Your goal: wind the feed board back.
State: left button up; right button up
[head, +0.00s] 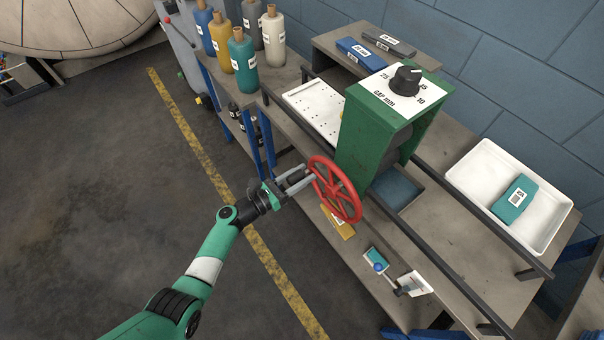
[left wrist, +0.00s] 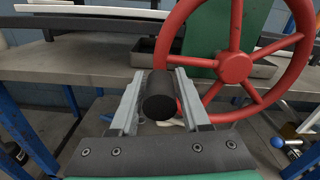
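The red handwheel (head: 335,189) is on the near side of the green machine housing (head: 372,130). My left gripper (head: 297,180) is at the wheel's left rim. In the left wrist view the red wheel (left wrist: 233,67) fills the upper right, and the black round handle (left wrist: 159,106) lies between the fingers of my left gripper (left wrist: 161,88), which look closed on it. The white perforated feed board (head: 315,112) lies flat left of the housing, its right end hidden behind it. A dial (head: 405,80) marked "GAP mm" tops the housing. My right gripper is not in view.
A white tray (head: 482,205) with a teal block (head: 514,199) sits to the right. A yellow block (head: 338,222) and a blue-knobbed part (head: 378,264) lie below the wheel. Bottles (head: 243,62) stand at the upper left. Open floor lies left of the bench.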

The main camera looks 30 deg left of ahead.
pick_arm(q)
jog(key=shift+o, duration=1)
jog(key=shift+s+r, duration=0.1)
jog(key=p+v, duration=0.4)
jog(key=v, duration=0.7)
jog(key=shift+s, duration=0.15)
jog(key=shift+a, duration=0.1)
